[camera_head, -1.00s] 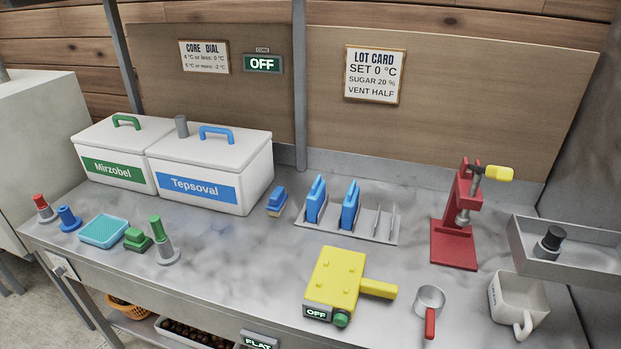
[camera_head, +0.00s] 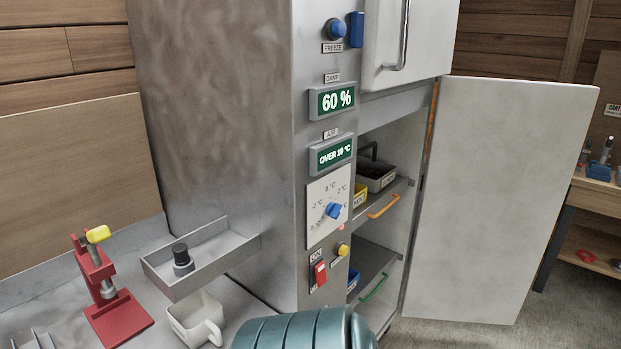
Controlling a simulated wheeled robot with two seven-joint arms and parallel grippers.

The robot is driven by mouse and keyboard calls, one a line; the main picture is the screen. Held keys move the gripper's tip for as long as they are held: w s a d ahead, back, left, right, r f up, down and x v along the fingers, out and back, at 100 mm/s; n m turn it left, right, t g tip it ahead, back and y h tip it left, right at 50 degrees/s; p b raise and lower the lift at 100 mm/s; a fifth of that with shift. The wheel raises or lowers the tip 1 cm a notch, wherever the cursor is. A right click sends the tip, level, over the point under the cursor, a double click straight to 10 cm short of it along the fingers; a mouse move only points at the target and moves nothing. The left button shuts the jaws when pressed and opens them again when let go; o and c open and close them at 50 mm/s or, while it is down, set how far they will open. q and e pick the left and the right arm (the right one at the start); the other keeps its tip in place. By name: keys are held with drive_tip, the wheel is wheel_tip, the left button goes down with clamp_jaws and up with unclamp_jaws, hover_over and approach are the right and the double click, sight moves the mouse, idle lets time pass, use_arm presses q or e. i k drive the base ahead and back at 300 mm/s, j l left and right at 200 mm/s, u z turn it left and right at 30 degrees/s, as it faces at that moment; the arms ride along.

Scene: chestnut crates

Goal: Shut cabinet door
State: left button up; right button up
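The cabinet door (camera_head: 493,200) is a large pale panel in the right half of the head view. It stands wide open, hinged beside the right side of the cabinet opening. The tall grey cabinet (camera_head: 225,120) fills the middle. Its lower inside shows shelves, with a dark bin (camera_head: 377,177), a yellow-fronted bin (camera_head: 361,194), an orange handle (camera_head: 384,206) and a green handle (camera_head: 374,288). A smaller upper door (camera_head: 404,45) with a metal handle looks shut. Neither of my grippers is in view.
A teal rounded object (camera_head: 300,330) at the bottom edge partly hides the cabinet's foot. Floor (camera_head: 450,333) is clear below the door. A wooden bench (camera_head: 598,200) stands at far right.

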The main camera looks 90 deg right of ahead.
sight(503, 157)
drive_tip(key=z, duration=0.45)
drive_tip(key=k+z, duration=0.1)
drive_tip(key=z, duration=0.8)
drive_tip(key=l+z, duration=0.15)
drive_tip(key=z, duration=0.3)
drive_tip(key=k+z, duration=0.1)
drive_tip(key=z, duration=0.35)
drive_tip(key=l+z, duration=0.1)
drive_tip(key=z, duration=0.35)
drive_tip(key=i+l, duration=0.15)
drive_tip(key=l, duration=0.2)
drive_tip(key=i+l+u, duration=0.1)
drive_tip(key=l, duration=0.25)
drive_tip(key=i+l, duration=0.2)
drive_tip(key=l, duration=0.15)
drive_tip(key=i+l+u, duration=0.1)
drive_tip(key=l, duration=0.25)
drive_tip(key=i+l, duration=0.15)
drive_tip(key=l, duration=0.2)
drive_tip(key=i+l+u, duration=0.1)
drive_tip(key=l, duration=0.25)
drive_tip(key=i+l+u, duration=0.3)
drive_tip(key=l, duration=1.7)
drive_tip(key=l+u, duration=0.25)
drive_tip(key=l, duration=1.7)
